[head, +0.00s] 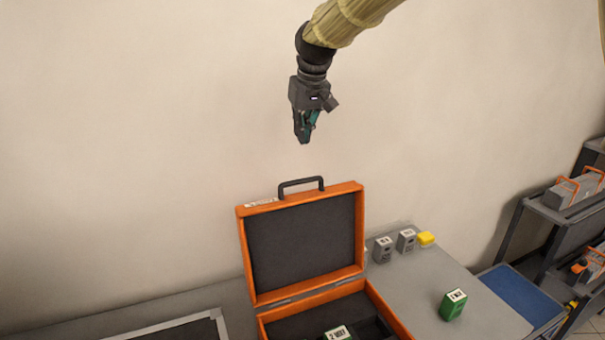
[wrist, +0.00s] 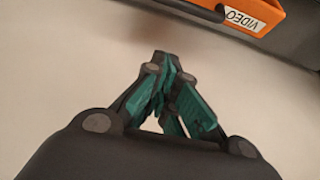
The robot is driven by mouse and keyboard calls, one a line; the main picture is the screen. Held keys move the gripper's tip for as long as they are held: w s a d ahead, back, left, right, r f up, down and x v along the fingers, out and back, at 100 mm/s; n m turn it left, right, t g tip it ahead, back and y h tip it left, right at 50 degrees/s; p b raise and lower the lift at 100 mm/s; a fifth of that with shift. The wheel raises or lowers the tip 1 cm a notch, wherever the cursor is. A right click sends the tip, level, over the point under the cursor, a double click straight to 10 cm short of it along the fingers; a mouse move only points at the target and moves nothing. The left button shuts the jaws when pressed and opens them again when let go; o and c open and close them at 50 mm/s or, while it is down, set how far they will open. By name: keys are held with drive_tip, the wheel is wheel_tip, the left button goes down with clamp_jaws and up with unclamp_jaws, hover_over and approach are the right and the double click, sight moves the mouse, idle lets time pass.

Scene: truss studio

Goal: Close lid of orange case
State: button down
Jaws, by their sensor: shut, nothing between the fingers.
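The orange case (head: 260,315) stands on the grey table with its lid (head: 304,242) raised upright and open. The lid has a dark lining, an orange rim and a black handle (head: 301,184) on its top edge. My gripper (head: 304,140) is shut and empty, pointing down above the handle and apart from it. In the wrist view, the teal fingers of my gripper (wrist: 162,62) meet at their tips. An orange edge of the lid (wrist: 225,12) with a "VIDEO" label shows at the top of that view. The case's front part is cut off by the head view's lower edge.
A green block with a white label lies in the case (head: 338,333). A blue tray (head: 520,295) and a shelf (head: 565,215) are farther right. A plain wall is behind.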

wheel_tip(320, 180, down, 10)
drive_tip(key=p, duration=0.6)
drive_tip(key=shift+s+r, duration=0.15)
drive_tip(key=shift+s, duration=0.2)
drive_tip(key=shift+d+r, duration=0.1)
idle(0.4)
